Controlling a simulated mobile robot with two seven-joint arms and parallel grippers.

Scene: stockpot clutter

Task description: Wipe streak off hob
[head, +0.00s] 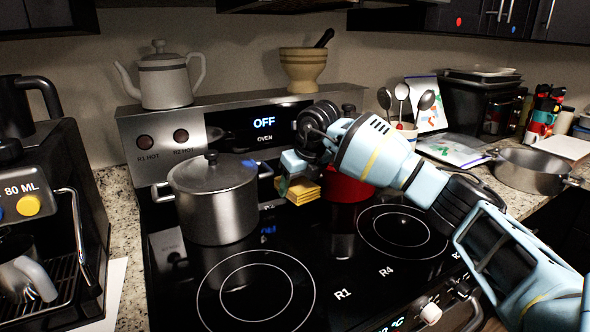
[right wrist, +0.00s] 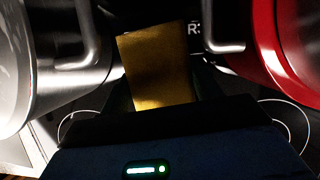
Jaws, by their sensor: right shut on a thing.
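My right gripper (head: 290,184) is shut on a yellow sponge (head: 304,192) and holds it over the back of the black hob (head: 328,270), between the steel stockpot (head: 217,203) and a red pot (head: 347,187). In the right wrist view the sponge (right wrist: 156,68) sits between the steel pot (right wrist: 40,70) on the left and the red pot (right wrist: 290,45) on the right. I cannot tell whether the sponge touches the glass. I cannot make out a streak; the area behind the pots and under my arm is partly hidden. My left gripper is out of view.
A coffee machine (head: 45,215) stands at the left. A teapot (head: 166,78) and a mortar (head: 303,68) sit on the ledge behind the hob. A utensil holder (head: 405,132) and an open pan (head: 530,171) are at the right. The front hob rings are clear.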

